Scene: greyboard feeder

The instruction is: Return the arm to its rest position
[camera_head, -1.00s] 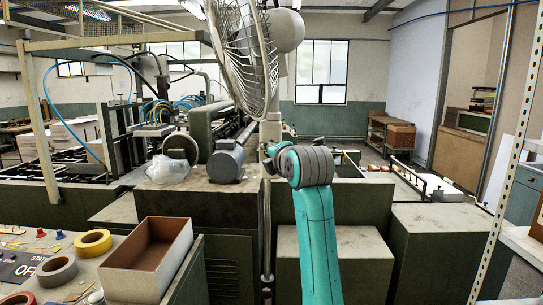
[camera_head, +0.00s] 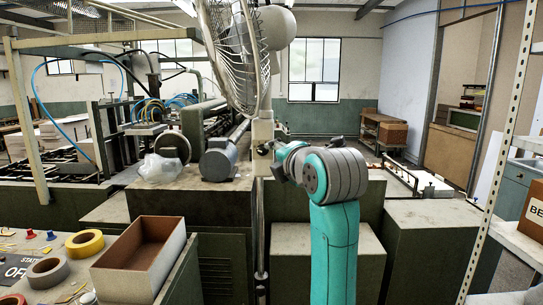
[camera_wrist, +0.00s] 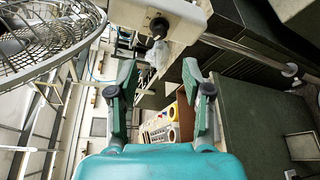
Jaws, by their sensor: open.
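My teal arm (camera_head: 335,235) rises at the lower middle of the head view. Its grey joint (camera_head: 337,175) bends to a shorter link that points left toward the fan's pole. In the wrist view my gripper (camera_wrist: 158,82) has its two fingers spread apart, with nothing between them. The gripper's fingers cannot be made out in the head view.
A pedestal fan (camera_head: 232,50) stands close to my arm, its cage also at left in the wrist view (camera_wrist: 45,40). An open box (camera_head: 125,275) and tape rolls (camera_head: 84,243) lie at lower left. Green cabinets (camera_head: 435,250) and a shelf post (camera_head: 500,150) stand at right.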

